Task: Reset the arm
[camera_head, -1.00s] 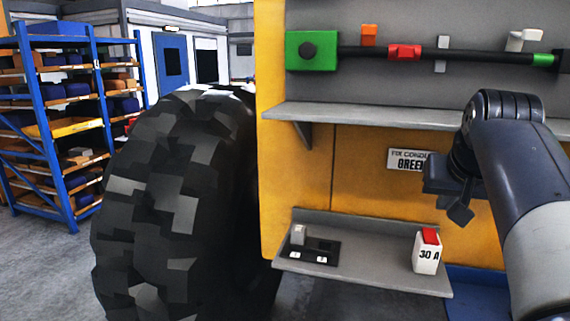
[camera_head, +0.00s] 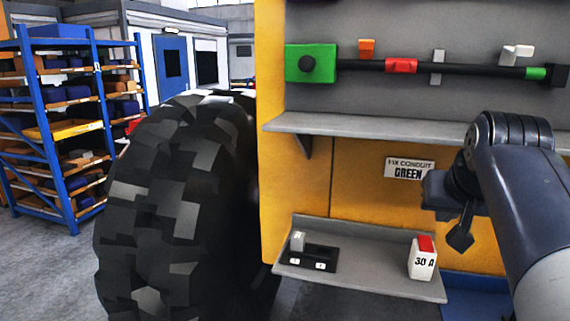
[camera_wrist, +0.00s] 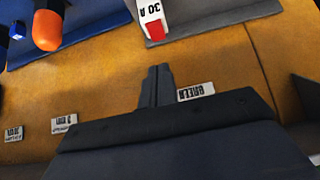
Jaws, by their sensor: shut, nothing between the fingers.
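My gripper (camera_head: 460,237) hangs in front of the yellow panel at the right in the head view, below the upper grey shelf and above the lower shelf. In the wrist view its two dark fingers (camera_wrist: 157,86) are together with nothing between them. It touches nothing that I can see. My arm comes in from the right edge and hides part of the panel.
The lower shelf (camera_head: 345,277) bears a white 30 A block (camera_head: 423,263) with a red top and a black holder (camera_head: 310,258). A sign (camera_head: 408,169) reads GREEN. A black bar (camera_head: 465,69) runs above. A large tyre (camera_head: 170,215) stands left; a blue rack (camera_head: 50,150) is beyond.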

